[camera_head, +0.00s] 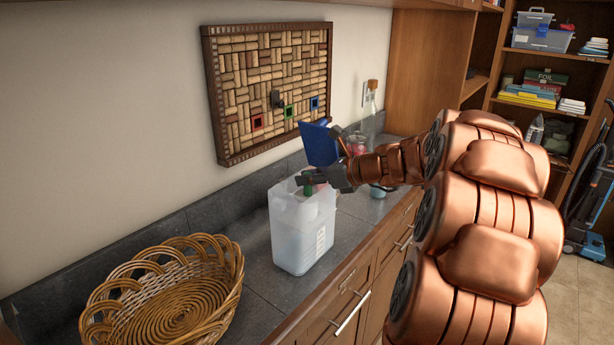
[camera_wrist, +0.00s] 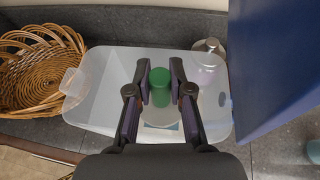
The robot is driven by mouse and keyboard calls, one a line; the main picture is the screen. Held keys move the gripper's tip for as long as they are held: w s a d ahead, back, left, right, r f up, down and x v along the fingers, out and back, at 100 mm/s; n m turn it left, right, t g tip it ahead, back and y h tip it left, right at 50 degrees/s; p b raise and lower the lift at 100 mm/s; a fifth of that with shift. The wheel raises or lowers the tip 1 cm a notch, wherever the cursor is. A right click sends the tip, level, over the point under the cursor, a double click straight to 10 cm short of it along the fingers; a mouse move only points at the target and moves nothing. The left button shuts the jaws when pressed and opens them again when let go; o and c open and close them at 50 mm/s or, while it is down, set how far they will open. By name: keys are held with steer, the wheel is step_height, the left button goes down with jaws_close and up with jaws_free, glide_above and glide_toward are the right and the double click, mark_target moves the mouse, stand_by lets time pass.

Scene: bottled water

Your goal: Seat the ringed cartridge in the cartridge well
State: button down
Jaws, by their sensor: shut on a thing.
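A green cylinder (camera_wrist: 160,87), apparently the top of the cartridge, is between the fingers of my gripper (camera_wrist: 160,84). My gripper is shut on it. In the head view the gripper (camera_head: 317,181) is at the mouth of a translucent white container (camera_head: 300,240), and a little green (camera_head: 308,190) shows between the fingers. In the wrist view a pale round shape (camera_wrist: 161,113) lies below the green part; I cannot tell whether it is the cartridge body or the well. No rings are clear. The container's rim (camera_wrist: 78,92) surrounds the gripper in the wrist view.
A blue panel (camera_head: 320,144), seemingly a raised lid, stands behind the gripper and fills the wrist view's right side (camera_wrist: 275,60). A clear vessel with a metal knob (camera_wrist: 210,62) shows near the container's rim. A wicker basket (camera_head: 170,300) stands left on the grey counter.

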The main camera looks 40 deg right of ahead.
steer(key=shift+f, duration=0.15)
steer(key=c, duration=1.1)
jaws_free()
steer(key=shift+o, duration=0.2)
steer(key=shift+r, duration=0.4)
steer(key=b+v, duration=0.1)
steer(key=v, duration=1.1)
steer(key=shift+r, duration=0.15)
